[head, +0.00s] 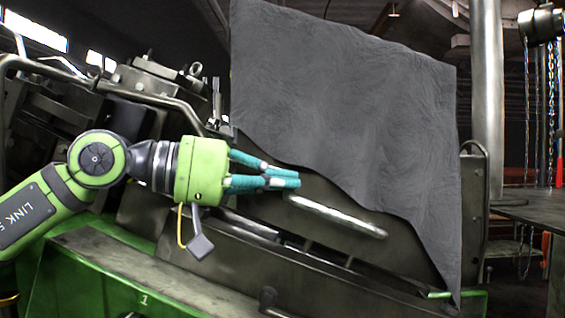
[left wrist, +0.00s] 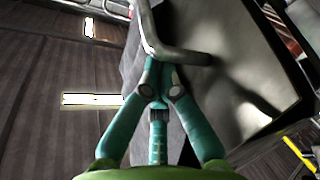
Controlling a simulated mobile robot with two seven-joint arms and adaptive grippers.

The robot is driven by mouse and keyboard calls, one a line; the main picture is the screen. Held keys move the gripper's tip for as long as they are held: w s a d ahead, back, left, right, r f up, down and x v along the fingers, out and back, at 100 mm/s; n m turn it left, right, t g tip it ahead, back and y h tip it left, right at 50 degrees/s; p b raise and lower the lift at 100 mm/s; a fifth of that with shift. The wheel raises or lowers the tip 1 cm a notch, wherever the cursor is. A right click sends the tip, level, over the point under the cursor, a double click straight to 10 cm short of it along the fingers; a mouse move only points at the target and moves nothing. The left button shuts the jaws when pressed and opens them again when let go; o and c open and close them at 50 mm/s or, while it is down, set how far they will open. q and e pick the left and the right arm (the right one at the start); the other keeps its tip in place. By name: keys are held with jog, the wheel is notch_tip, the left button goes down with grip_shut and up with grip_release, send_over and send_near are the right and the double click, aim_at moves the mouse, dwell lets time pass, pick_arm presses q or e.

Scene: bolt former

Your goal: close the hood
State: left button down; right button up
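The hood (head: 265,180) appears as a dark, sloping metal panel on the machine in the head view, partly covered by a hanging grey sheet. A pale bar handle (head: 336,216) runs along it. My left gripper (head: 296,179) has teal fingers drawn close together, just above the handle's left end. In the left wrist view, the fingertips (left wrist: 160,78) converge right by the bent handle bar (left wrist: 180,56). Nothing shows clearly between them, and I cannot tell whether they touch the bar. My right gripper is in neither view.
The grey sheet (head: 350,100) stands large behind and over the panel. A green machine base (head: 80,285) with a flat ledge lies below. A metal post (head: 487,90) and a dark table (head: 530,205) are at the right. Pipes and fittings (head: 150,85) crowd the upper left.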

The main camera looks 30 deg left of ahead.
aim_at(275, 211)
pick_arm(q)
jog(key=f, duration=0.1)
jog(key=f+b, duration=0.1)
jog(key=f, duration=0.1)
jog(key=shift+s+a+f, duration=0.1)
jog(key=shift+s+a, duration=0.2)
jog(key=shift+a, duration=0.05)
jog(key=shift+d+f+b, duration=0.15)
jog(key=shift+f+b, duration=0.2)
jog(key=shift+f, duration=0.15)
notch_tip(275, 211, up, 11)
jog(key=shift+f, duration=0.1)
jog(key=shift+r, duration=0.35)
